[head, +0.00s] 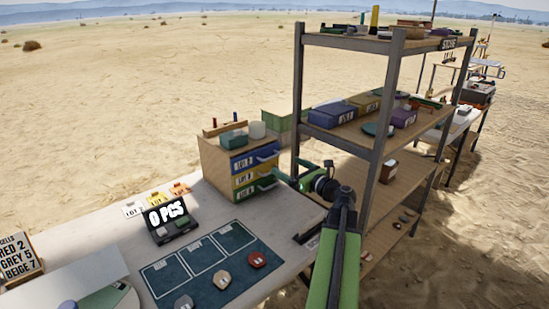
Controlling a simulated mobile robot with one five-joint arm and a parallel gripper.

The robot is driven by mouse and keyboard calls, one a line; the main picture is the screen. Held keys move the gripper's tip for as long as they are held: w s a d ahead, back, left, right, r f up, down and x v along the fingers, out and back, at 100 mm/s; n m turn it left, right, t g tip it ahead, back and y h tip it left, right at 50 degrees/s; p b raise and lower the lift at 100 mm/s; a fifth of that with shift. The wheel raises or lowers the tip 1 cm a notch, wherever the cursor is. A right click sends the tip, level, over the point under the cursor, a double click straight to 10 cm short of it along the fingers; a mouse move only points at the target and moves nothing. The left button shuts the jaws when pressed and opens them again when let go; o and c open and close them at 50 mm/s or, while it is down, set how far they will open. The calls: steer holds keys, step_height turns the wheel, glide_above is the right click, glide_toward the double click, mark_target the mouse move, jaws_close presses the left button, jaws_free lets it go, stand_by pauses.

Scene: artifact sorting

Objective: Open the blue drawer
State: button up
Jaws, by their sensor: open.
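The blue drawer (242,162) is the top one of three in a small wooden cabinet (217,168) on the table. It looks shut, with a light handle (267,154) on its front. A yellow drawer (244,178) and a green drawer (244,192) sit below it. My gripper (279,178) is open, just right of the drawer fronts and lower than the blue handle. It appears apart from that handle. My arm and the gripper partly cover the area by the lower drawers, and the fingertips are small and hard to make out.
A metal shelf rack (385,130) with boxes stands close on the right behind my arm. Small items, including a green block (233,139), lie on the cabinet top. A dark mat (205,262) with several discs and a counter display (170,220) lie on the table in front.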

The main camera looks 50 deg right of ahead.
mark_target(272, 157)
steer(key=w, duration=0.9)
steer(key=shift+w+d, duration=0.3)
steer(key=shift+d, duration=0.05)
